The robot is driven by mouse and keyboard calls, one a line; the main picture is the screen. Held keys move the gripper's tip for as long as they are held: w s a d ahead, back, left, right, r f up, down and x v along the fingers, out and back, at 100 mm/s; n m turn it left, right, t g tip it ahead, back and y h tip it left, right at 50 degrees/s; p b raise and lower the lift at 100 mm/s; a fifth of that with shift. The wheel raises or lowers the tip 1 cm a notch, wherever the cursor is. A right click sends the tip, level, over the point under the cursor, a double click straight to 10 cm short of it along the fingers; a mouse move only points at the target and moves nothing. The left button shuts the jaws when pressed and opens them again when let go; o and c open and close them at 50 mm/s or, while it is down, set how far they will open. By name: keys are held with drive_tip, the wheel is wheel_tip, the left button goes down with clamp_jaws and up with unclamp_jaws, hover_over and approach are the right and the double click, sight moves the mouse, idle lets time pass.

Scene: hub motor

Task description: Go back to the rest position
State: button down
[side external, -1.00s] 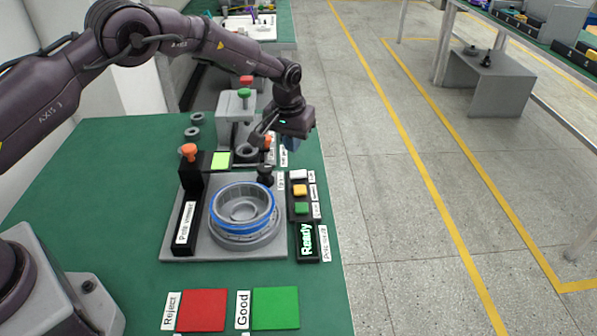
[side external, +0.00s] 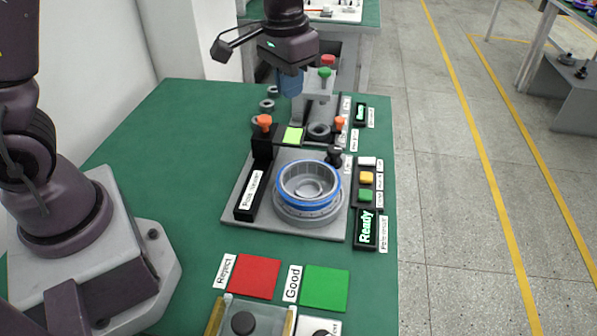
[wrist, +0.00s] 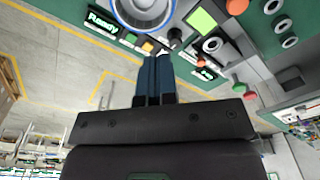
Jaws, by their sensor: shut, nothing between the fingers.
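My gripper (side external: 291,84) hangs above the far part of the green table in the side external view, over the area behind the fixture. Its blue fingers point down and are shut together with nothing between them; they also show in the wrist view (wrist: 154,78). A grey round fixture (side external: 308,212) carries a ring with a blue band (side external: 308,200), apart from my gripper. The ring also shows at the top of the wrist view (wrist: 142,24).
A press-like station with a green knob (side external: 324,73) and red knob stands near my gripper. Grey rings (side external: 267,105) lie on the table. A button panel (side external: 366,180) and lit "Ready" display (side external: 367,228) are right of the fixture. Red (side external: 255,277) and green (side external: 324,288) pads lie in front.

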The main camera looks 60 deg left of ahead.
drive_tip(key=s+r+t, duration=0.2)
drive_tip(key=s+r, duration=0.3)
drive_tip(key=s, duration=0.4)
drive_tip(key=s+r+t, duration=0.2)
drive_tip(key=s+r, duration=0.3)
drive_tip(key=s, duration=0.4)
drive_tip(key=shift+s+a+r+m+t, duration=0.15)
drive_tip(key=shift+a+m+t, duration=0.15)
drive_tip(key=shift+a+t, duration=0.1)
